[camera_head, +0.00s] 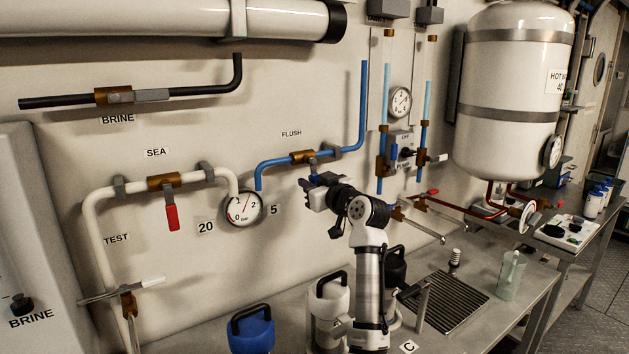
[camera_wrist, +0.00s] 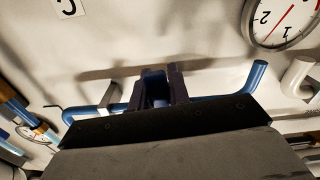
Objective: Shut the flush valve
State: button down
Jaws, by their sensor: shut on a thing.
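The flush valve (camera_head: 302,156) is a brass-brown body on a blue pipe (camera_head: 275,164) under the FLUSH label (camera_head: 291,133). Its short handle (camera_head: 312,169) hangs down from the body, across the pipe. My gripper (camera_head: 311,184) is at the lower end of the handle and is shut on it. In the wrist view, the dark fingers of my gripper (camera_wrist: 158,86) stand in front of the blue pipe (camera_wrist: 215,97). The fingers and the wrist housing hide the valve body and most of the handle there.
A pressure gauge (camera_head: 243,208) sits left of my gripper; it also shows in the wrist view (camera_wrist: 283,20). The SEA valve (camera_head: 164,181) with a red lever (camera_head: 172,217) is further left. Blue vertical pipes (camera_head: 383,130) and small valves stand close on the right. Canisters (camera_head: 252,330) stand below.

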jog(key=shift+s+a+f+m, duration=0.15)
jog(key=shift+a+m, duration=0.1)
jog(key=shift+m, duration=0.3)
jog(key=shift+s+a+r+m, duration=0.1)
jog(key=shift+s+a+m, duration=0.1)
jog(key=shift+m, duration=0.35)
jog(key=shift+a+f, duration=0.1)
jog(key=shift+f, duration=0.05)
jog(key=c, duration=1.6)
grip_release()
jog(key=shift+o, duration=1.4)
jog(key=shift+s+a, duration=0.1)
jog(key=shift+d, duration=0.2)
jog(key=b+v, duration=0.3)
jog(key=v, duration=1)
jog(key=shift+s+b, duration=0.3)
jog(key=shift+b, duration=0.1)
